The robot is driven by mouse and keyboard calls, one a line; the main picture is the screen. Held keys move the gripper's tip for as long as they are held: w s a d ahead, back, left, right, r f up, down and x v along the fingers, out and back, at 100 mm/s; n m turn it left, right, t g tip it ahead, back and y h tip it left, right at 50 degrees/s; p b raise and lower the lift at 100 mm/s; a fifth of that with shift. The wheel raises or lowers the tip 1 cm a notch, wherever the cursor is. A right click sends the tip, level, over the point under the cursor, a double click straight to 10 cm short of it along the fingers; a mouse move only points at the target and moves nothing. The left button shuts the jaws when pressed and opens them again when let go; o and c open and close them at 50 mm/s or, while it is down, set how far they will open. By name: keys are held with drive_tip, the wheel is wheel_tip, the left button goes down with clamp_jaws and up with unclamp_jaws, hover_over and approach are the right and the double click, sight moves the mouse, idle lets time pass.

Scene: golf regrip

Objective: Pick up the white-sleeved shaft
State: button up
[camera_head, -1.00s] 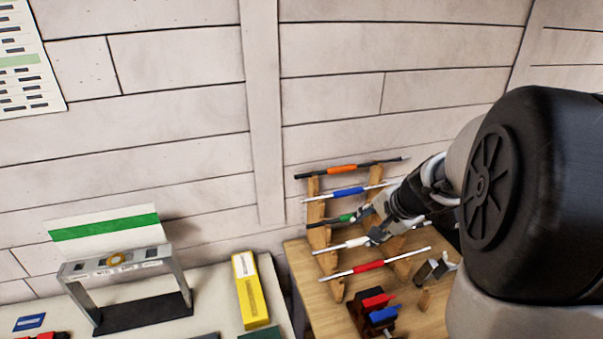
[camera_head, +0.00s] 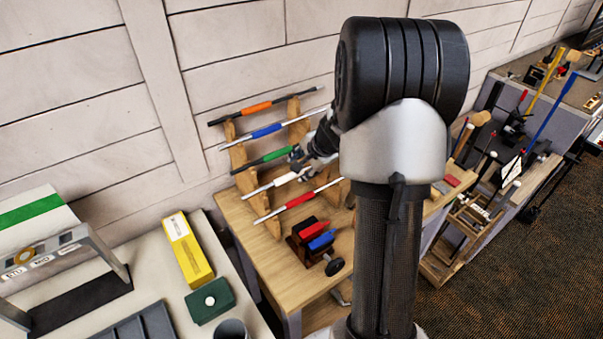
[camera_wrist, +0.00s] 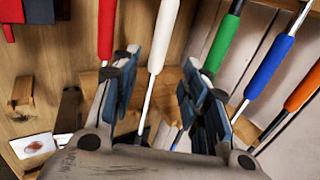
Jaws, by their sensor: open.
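The white-sleeved shaft (camera_head: 286,179) lies across the wooden rack, between the green-sleeved shaft (camera_head: 276,156) and the red-sleeved shaft (camera_head: 300,199). In the wrist view the white sleeve (camera_wrist: 163,38) runs down between the two fingers of my gripper (camera_wrist: 163,92), with visible gaps on both sides. My gripper is open and holds nothing. The red sleeve (camera_wrist: 106,30) passes beside the left finger and the green sleeve (camera_wrist: 222,44) beside the right finger. In the head view my gripper (camera_head: 298,160) is at the rack, close to the white and green shafts; contact cannot be told.
Blue-sleeved (camera_head: 267,131) and orange-sleeved (camera_head: 257,107) shafts lie higher on the rack (camera_head: 240,158), near the wall. A red and blue block holder (camera_head: 312,236) stands in front on the wooden bench (camera_head: 262,252). A yellow box (camera_head: 187,248) is on the left table.

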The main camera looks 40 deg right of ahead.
sight(303, 170)
drive_tip(key=b+x, duration=0.1)
drive_tip(key=x, duration=0.4)
drive_tip(key=shift+s+a+f, duration=0.1)
drive_tip(key=shift+s+a, duration=0.05)
clamp_jaws()
idle(0.4)
